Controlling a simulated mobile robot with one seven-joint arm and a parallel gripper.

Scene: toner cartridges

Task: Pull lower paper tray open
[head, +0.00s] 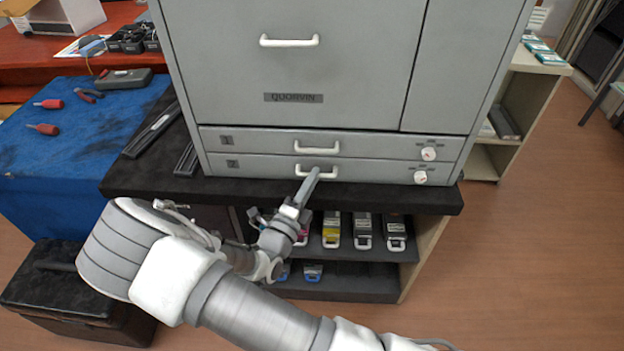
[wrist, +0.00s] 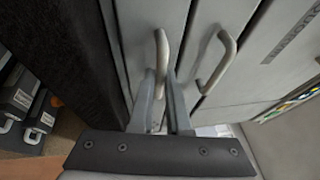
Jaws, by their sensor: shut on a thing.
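The lower paper tray (head: 258,167) is the grey drawer front marked 2 at the bottom of the large grey printer. Its front looks flush with the tray above. Its white handle (head: 326,172) shows in the middle of the front. My gripper (head: 306,182) reaches the handle from below, its fingers pointing up at it. In the wrist view my gripper (wrist: 168,100) has its two fingers on either side of the lower tray's handle (wrist: 161,55), shut on it. The exact contact is partly hidden by the fingers.
The upper tray's handle (head: 316,147) sits just above; it also shows close beside my fingers in the wrist view (wrist: 216,62). Toner cartridges (head: 363,230) stand on the shelf below the dark counter (head: 440,200). A blue-covered table (head: 40,180) holds tools at left. Open floor lies at right.

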